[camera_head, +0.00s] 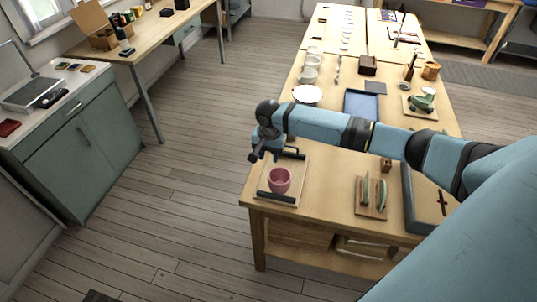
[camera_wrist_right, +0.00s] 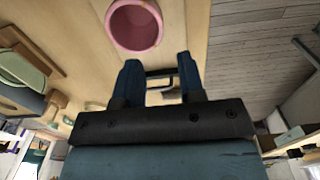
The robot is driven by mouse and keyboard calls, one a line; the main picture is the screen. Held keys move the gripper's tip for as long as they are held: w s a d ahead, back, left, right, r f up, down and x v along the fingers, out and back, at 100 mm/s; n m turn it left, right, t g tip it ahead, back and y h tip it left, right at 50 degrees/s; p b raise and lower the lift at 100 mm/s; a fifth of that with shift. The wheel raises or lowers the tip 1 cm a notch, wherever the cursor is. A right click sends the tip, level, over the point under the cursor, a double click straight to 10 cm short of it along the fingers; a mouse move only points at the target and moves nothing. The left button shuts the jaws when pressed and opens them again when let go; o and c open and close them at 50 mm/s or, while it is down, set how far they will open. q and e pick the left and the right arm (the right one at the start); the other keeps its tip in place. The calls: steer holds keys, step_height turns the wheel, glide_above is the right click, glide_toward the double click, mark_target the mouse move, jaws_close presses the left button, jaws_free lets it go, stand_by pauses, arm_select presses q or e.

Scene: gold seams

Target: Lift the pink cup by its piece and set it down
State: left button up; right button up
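The pink cup (camera_head: 279,181) stands upright on a light wooden tray (camera_head: 300,178) with dark bars at its ends, near the table's front left corner. In the right wrist view the cup (camera_wrist_right: 135,26) shows at the top, its open mouth toward the camera. No separate piece of it can be made out. My right gripper (camera_head: 262,153) is above and behind the cup, apart from it. In the wrist view its two fingers (camera_wrist_right: 158,72) are spread with nothing held; a dark tray handle (camera_wrist_right: 160,73) appears between them. My left gripper is not in view.
A wooden board with green pieces (camera_head: 371,197) and a dark tray (camera_head: 415,205) lie to the right. A white plate (camera_head: 307,94), a blue tray (camera_head: 362,104) and several bowls stand farther back. Bare table (camera_head: 325,195) lies right of the cup's tray.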

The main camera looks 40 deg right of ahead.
mark_target(269, 173)
steer(key=shift+f+b, duration=1.5)
steer(key=shift+b, duration=0.2)
step_height(269, 173, down, 2)
steer(key=shift+b, duration=1.2)
steer(key=shift+f, duration=1.8)
jaws_close()
